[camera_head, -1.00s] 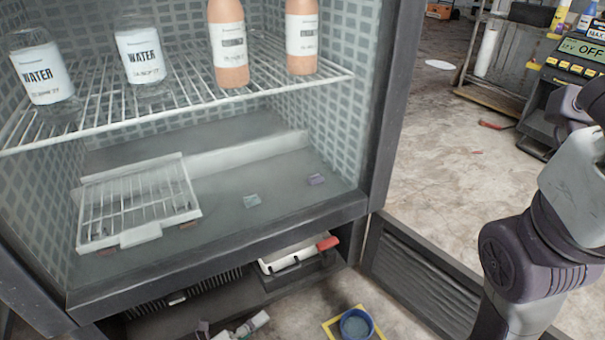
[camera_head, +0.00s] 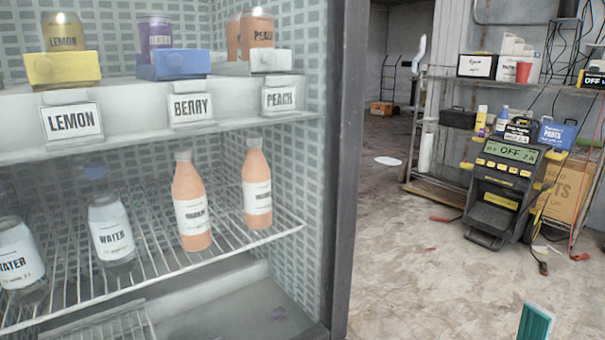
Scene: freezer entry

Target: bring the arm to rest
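Neither of my grippers and no part of my arms shows in the head view. A flat teal piece with a pale edge (camera_head: 535,322) pokes up from the bottom edge at the right. Its lower part is cut off, and I cannot tell what holds or supports it.
The cooler's frame (camera_head: 345,170) stands at centre-left. Its wire shelf (camera_head: 150,262) holds two water bottles and two orange bottles (camera_head: 191,205). Labelled dispensers (camera_head: 62,68) sit above. A tester reading OFF (camera_head: 500,180) stands before a rack at right. The concrete floor (camera_head: 410,270) between is mostly clear.

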